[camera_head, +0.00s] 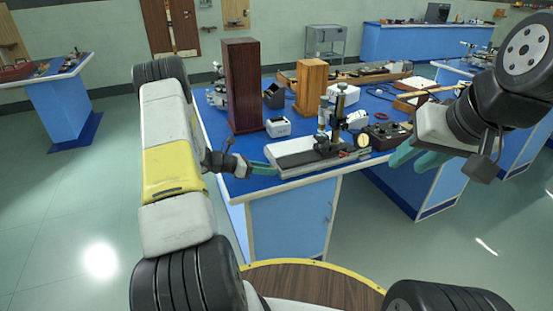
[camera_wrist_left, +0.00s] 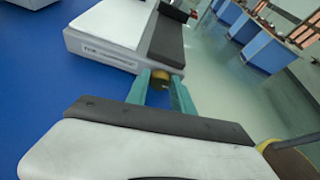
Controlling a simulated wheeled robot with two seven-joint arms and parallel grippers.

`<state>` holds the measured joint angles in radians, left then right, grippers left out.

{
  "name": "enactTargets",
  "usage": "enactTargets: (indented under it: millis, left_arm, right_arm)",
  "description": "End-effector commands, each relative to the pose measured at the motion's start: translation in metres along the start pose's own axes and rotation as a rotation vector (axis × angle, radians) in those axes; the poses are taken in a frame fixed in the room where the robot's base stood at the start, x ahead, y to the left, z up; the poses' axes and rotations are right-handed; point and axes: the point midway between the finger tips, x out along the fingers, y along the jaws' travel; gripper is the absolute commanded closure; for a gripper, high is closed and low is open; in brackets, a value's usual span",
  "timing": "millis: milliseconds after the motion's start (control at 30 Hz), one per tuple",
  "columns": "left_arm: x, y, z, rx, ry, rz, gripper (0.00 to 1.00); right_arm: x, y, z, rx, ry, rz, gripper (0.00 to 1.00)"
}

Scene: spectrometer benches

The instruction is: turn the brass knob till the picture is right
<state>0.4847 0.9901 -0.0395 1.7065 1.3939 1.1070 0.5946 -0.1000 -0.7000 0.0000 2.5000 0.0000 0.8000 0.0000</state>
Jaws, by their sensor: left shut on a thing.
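A grey and white bench instrument (camera_head: 300,158) with an upright microscope-like column (camera_head: 338,118) stands at the front edge of the blue table. In the left wrist view its labelled body (camera_wrist_left: 105,48) lies just beyond my fingers. The brass knob (camera_wrist_left: 161,77) sticks out from its near end there. My left gripper (camera_head: 267,170) is at the instrument's left end. In the left wrist view its teal fingers (camera_wrist_left: 160,84) are shut on the knob, one on each side. My right gripper (camera_head: 420,158) hangs open and empty, right of the table. I cannot make out any picture on a display.
A tall dark wooden box (camera_head: 243,85) and a lighter wooden box (camera_head: 310,87) stand behind the instrument. A small white box (camera_head: 278,127) and a black control box (camera_head: 388,135) are close to it. Open floor (camera_head: 70,220) lies to the left.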

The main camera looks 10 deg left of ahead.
Motion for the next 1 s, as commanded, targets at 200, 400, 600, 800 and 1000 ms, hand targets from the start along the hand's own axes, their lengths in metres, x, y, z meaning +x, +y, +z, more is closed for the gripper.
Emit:
enactTargets:
  millis: [200,400,600,800,1000]
  left_arm:
    - [-0.0002,0.0009,0.0009,-0.025,-0.002,-0.009,1.0]
    - [-0.0002,0.0009,0.0009,-0.026,-0.002,-0.01,1.0]
    - [-0.0002,0.0008,0.0008,-0.025,-0.002,-0.009,0.56]
    - [-0.0001,0.0006,0.0004,-0.025,-0.001,-0.01,0.5]
    - [-0.0038,0.0009,0.0003,-0.025,-0.001,-0.009,0.5]
  right_arm:
    - [0.0,0.0,0.0,0.0,0.0,0.0,0.66]
    - [0.0,0.0,0.0,0.0,0.0,0.0,0.66]
    - [0.0,0.0,0.0,0.0,0.0,0.0,0.66]
    - [0.0,0.0,0.0,0.0,0.0,0.0,0.66]
    - [0.0,0.0,0.0,0.0,0.0,0.0,0.66]
